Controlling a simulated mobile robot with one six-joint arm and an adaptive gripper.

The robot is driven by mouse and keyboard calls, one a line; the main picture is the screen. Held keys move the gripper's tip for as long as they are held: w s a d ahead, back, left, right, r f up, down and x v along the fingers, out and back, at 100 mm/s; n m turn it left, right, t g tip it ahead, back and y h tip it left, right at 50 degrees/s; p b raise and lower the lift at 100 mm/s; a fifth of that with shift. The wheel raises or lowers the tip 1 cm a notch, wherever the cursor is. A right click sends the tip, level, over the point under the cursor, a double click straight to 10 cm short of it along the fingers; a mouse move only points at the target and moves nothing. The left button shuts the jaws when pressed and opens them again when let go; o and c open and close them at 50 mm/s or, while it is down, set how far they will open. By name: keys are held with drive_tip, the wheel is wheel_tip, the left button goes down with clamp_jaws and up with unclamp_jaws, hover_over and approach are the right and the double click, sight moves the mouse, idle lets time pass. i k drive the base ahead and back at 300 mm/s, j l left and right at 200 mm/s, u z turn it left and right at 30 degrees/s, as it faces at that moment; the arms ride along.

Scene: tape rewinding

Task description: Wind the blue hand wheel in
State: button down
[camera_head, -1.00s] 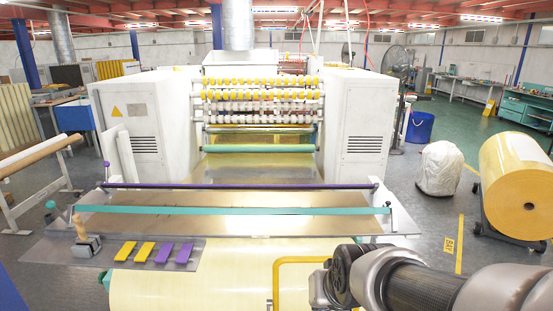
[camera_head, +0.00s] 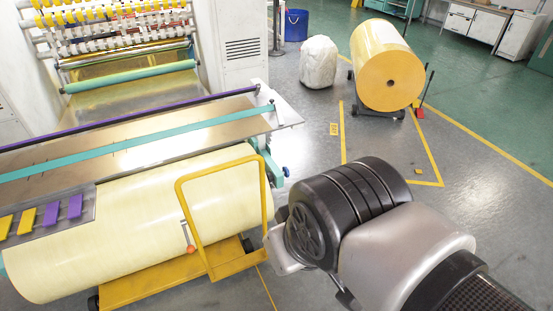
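The blue hand wheel (camera_head: 286,172) is small and appears at the right end of the machine's front roll, beside a teal bracket (camera_head: 268,160). Its rim is too small to make out clearly. My arm (camera_head: 400,235) reaches in from the lower right, with a large black joint in front of the wheel. A light grey end part (camera_head: 283,255) shows past that joint, below the wheel and apart from it in the picture. My gripper's fingers are mostly hidden or cannot be told from the wrist, so I cannot see whether they are open.
A yellow cart frame (camera_head: 178,190) stands against the cream roll (camera_head: 130,225), left of my arm. A large yellow roll (camera_head: 386,80) on a stand and a white covered object (camera_head: 318,62) stand farther back. Grey floor (camera_head: 320,125) is clear between them and the machine.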

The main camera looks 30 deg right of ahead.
sight(286, 172)
drive_tip(key=i+l+u, duration=0.15)
drive_tip(key=l, duration=0.5)
drive_tip(key=i+l+u, duration=0.1)
drive_tip(key=l, duration=0.5)
drive_tip(key=i+l+u, duration=0.15)
drive_tip(key=l, duration=0.55)
drive_tip(key=i+l+u, duration=0.15)
drive_tip(key=l, duration=0.5)
drive_tip(key=l+u, duration=0.1)
drive_tip(key=l, duration=0.5)
drive_tip(key=k+l+u, duration=0.1)
drive_tip(key=l, duration=0.5)
drive_tip(key=l+u, duration=0.15)
drive_tip(key=l, duration=0.45)
drive_tip(key=k+l+u, duration=0.1)
drive_tip(key=l, duration=0.45)
drive_tip(key=k, duration=0.45)
drive_tip(key=i+l+u, duration=0.15)
drive_tip(key=i+l, duration=0.3)
drive_tip(key=i+l+u, duration=0.2)
drive_tip(key=i+l, duration=0.2)
drive_tip(key=i+l+u, duration=0.15)
drive_tip(key=i+l, duration=0.2)
drive_tip(key=l, duration=0.3)
drive_tip(key=i+l+u, duration=0.35)
drive_tip(key=i+l, duration=0.45)
drive_tip(key=i+j, duration=0.15)
